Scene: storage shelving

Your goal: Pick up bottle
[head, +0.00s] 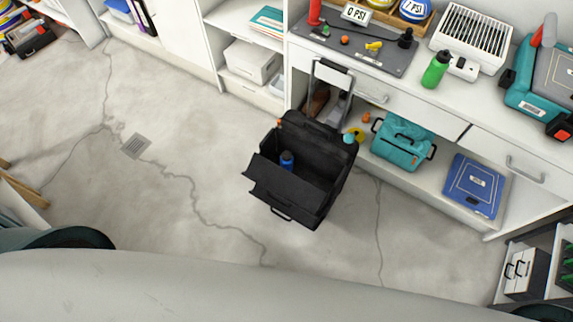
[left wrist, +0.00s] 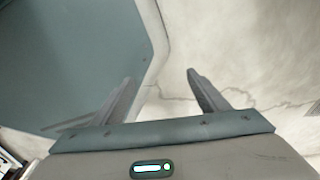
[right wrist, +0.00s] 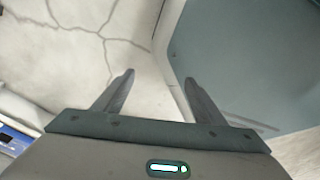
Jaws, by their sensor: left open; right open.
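A green bottle (head: 436,69) with a dark cap stands on the white workbench top, beside a white slatted box. A blue bottle (head: 287,161) is inside the open black tool case on the floor. My left gripper (left wrist: 158,85) is open and empty in the left wrist view, with bare floor beyond its fingers. My right gripper (right wrist: 158,82) is open and empty in the right wrist view, also over floor. Neither gripper shows in the head view, and no bottle shows in the wrist views.
The black case (head: 272,186) stands open before the workbench (head: 410,92). A white slatted box (head: 470,35), grey mat (head: 362,47) and teal case (head: 540,75) occupy the bench. A teal bag (head: 402,143) and blue case (head: 473,186) lie below. The floor at left is mostly clear.

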